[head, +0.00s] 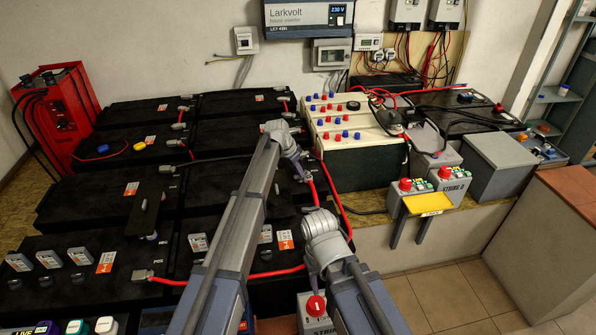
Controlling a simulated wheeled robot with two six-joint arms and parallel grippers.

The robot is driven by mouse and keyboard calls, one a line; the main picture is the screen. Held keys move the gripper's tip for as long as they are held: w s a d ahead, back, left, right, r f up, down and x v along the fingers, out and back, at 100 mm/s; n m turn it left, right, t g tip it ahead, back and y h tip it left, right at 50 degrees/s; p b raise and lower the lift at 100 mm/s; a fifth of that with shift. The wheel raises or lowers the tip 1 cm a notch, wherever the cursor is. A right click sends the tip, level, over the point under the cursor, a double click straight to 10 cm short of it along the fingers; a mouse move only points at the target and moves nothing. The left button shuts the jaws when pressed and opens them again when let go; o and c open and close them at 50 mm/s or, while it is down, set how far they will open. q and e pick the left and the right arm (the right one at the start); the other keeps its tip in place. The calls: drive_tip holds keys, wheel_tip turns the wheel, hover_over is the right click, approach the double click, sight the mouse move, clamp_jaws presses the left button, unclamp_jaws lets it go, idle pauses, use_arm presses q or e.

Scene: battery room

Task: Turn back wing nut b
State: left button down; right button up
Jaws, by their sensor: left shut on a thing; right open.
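My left gripper (303,173) is at the inner end of a black battery, by the end of a red cable (312,190). It is shut on a small part there, which looks to be wing nut b; the fingers and wrist hide nearly all of it, and no letter is readable. My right gripper (316,278) is lower and nearer, open, above a grey box with a red rotary knob (316,306). Its fingers are mostly hidden by its own wrist.
Black batteries (95,190) with cables and terminals fill the left and middle. A cream battery bank (345,125) stands behind right. A yellow tray (428,204) juts from the shelf edge by the STRING D box (452,180). Tiled floor (450,275) is clear at right.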

use_arm(q)
drive_tip(key=n, duration=0.2)
drive_tip(key=n+t+y, duration=0.1)
drive_tip(key=n, duration=0.1)
drive_tip(key=n+y, duration=0.1)
drive_tip(key=n, duration=0.1)
drive_tip(key=shift+s+d, duration=0.2)
drive_tip(key=shift+d, duration=0.05)
drive_tip(key=shift+d+n+y, duration=0.15)
drive_tip(key=shift+n+y, duration=0.45)
drive_tip(key=shift+n, duration=0.95)
drive_tip(key=shift+d+n+y, duration=0.1)
drive_tip(key=shift+n+y, duration=0.5)
drive_tip(key=shift+n, duration=0.95)
drive_tip(key=c, duration=0.9)
unclamp_jaws()
drive_tip(key=shift+r, duration=0.15)
use_arm(e)
drive_tip(key=shift+r, duration=0.15)
use_arm(q)
drive_tip(key=p+v, duration=0.7)
drive_tip(key=shift+s+r, duration=0.15)
drive_tip(key=shift+s, duration=0.1)
use_arm(e)
wheel_tip(320, 180, up, 7)
